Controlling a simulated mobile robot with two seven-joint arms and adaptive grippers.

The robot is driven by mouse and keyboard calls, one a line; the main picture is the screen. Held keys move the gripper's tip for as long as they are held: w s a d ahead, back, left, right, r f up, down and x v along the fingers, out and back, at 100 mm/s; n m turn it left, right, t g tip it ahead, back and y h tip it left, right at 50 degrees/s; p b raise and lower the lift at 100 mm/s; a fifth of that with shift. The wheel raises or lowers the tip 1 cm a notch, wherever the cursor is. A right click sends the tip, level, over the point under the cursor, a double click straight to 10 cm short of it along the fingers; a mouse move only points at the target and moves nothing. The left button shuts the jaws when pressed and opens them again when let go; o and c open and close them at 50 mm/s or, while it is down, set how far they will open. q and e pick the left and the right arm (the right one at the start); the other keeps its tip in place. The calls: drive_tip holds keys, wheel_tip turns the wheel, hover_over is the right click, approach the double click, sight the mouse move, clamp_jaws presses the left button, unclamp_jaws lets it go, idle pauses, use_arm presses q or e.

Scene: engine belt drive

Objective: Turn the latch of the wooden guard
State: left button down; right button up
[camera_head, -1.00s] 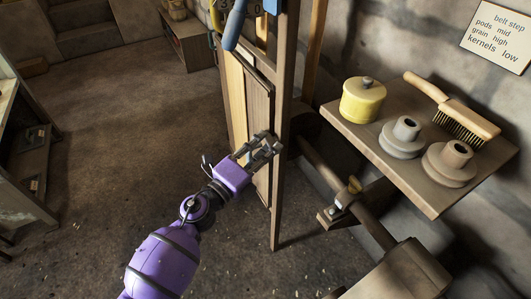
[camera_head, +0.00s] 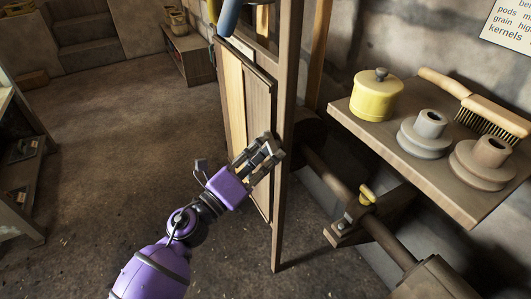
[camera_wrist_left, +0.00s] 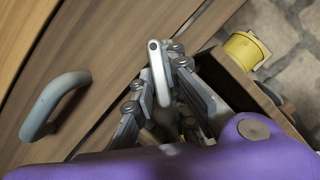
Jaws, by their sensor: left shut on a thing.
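The wooden guard (camera_head: 258,105) is an upright brown panel beside a post in the middle of the head view. Its planks (camera_wrist_left: 105,55) fill the upper left of the left wrist view. A curved grey handle (camera_wrist_left: 52,104) is fixed on them. My left gripper (camera_head: 268,148) is at the guard's right edge, by the post. In the left wrist view, a pale metal lever, apparently the latch (camera_wrist_left: 159,70), lies between the fingers of my left gripper (camera_wrist_left: 160,92), which is shut on it. The lever's lower end is hidden among the fingers. My right gripper is not in view.
On the right, a wooden shelf (camera_head: 458,208) holds a yellow lidded pot (camera_head: 375,98), a brush (camera_head: 470,97) and two stepped pulleys (camera_head: 424,134). A shaft (camera_head: 385,238) runs below it. The floor (camera_head: 120,130) left of the guard is clear.

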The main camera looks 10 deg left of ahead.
use_arm(q)
drive_tip(key=c, duration=1.7)
unclamp_jaws()
drive_tip(key=shift+c, duration=0.2)
drive_tip(key=v, duration=1.2)
